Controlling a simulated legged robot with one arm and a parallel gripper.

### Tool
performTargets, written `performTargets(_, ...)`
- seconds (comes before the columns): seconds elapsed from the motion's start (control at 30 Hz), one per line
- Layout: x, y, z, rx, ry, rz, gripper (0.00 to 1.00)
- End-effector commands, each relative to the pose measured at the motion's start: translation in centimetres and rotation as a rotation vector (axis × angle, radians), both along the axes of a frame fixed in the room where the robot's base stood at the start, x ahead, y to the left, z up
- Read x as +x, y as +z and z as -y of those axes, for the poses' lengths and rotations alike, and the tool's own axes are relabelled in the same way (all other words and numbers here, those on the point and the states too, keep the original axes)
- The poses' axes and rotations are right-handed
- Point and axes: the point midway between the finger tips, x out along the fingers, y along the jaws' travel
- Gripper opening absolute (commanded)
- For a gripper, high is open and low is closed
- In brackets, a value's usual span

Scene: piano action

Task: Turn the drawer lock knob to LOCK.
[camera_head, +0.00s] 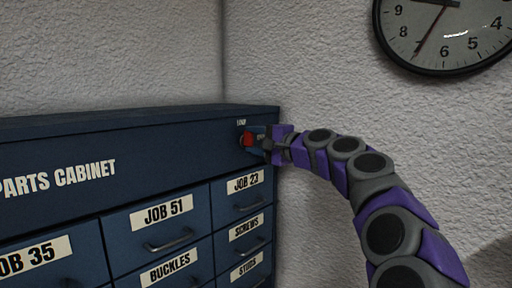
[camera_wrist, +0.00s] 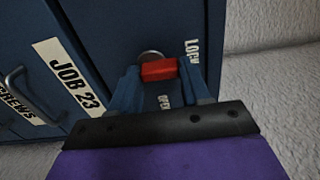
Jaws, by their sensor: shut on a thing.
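The lock knob (camera_head: 248,139) is a red bar on the dark blue parts cabinet (camera_head: 150,128), near the upper right corner of its front. A small LOCK label (camera_head: 241,122) is above it. My gripper (camera_head: 257,140) reaches it from the right and is shut on it. In the wrist view the red knob (camera_wrist: 159,70) sits between my two blue fingers (camera_wrist: 160,85). Its bar lies nearly level there, its right end toward the LOCK label (camera_wrist: 192,52). The OPEN label (camera_wrist: 164,101) is below the bar. The fingers partly hide the knob's sides.
Drawers with pull handles, such as JOB 23 (camera_head: 244,183) and JOB 51 (camera_head: 167,217), lie below the knob. A textured wall (camera_head: 320,90) stands behind and right of the cabinet. A round clock (camera_head: 445,35) hangs at upper right.

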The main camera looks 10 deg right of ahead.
Motion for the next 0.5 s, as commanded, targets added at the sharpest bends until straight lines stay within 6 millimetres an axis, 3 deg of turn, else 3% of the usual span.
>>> performTargets(0.5,0.09,-0.43,-0.20,-0.040,0.003,0.019,0.16)
